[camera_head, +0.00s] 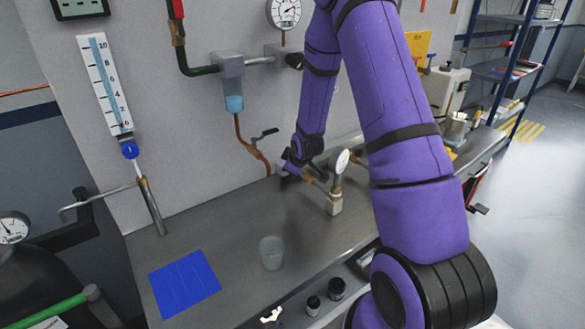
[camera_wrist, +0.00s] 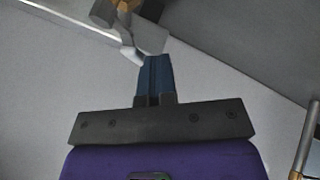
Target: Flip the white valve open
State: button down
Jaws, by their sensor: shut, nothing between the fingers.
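A white curved lever (camera_wrist: 130,50), which looks like the white valve's handle, shows in the wrist view. It hangs from a grey fitting (camera_wrist: 105,12) with a brass part (camera_wrist: 126,4) beside it. My gripper (camera_wrist: 156,60) is shut and empty, its dark blue fingers together. The fingertips are just right of the lever and very close to it; I cannot tell if they touch. In the head view my gripper (camera_head: 284,176) is low at the back of the bench, near the wall pipes.

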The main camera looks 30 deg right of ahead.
jog(key=shift+w, duration=0.1)
jog(key=shift+w+d+m+h, duration=0.3)
jog(key=shift+w+d+m, duration=0.25)
jog(key=shift+w, duration=0.2)
jog(key=shift+w+d+m+h, duration=0.3)
jog(key=shift+w+d+m, duration=0.15)
jog(key=shift+w+d, duration=0.25)
jog(key=shift+w, duration=0.15)
jog(key=shift+r, duration=0.25)
jog(key=s+a+r, duration=0.1)
jog(key=s+a, duration=0.1)
jog(key=s, duration=0.4)
jog(key=s+a+r, duration=0.1)
jog(key=s+a, duration=0.1)
jog(key=s, duration=0.5)
jog(key=shift+a, duration=0.4)
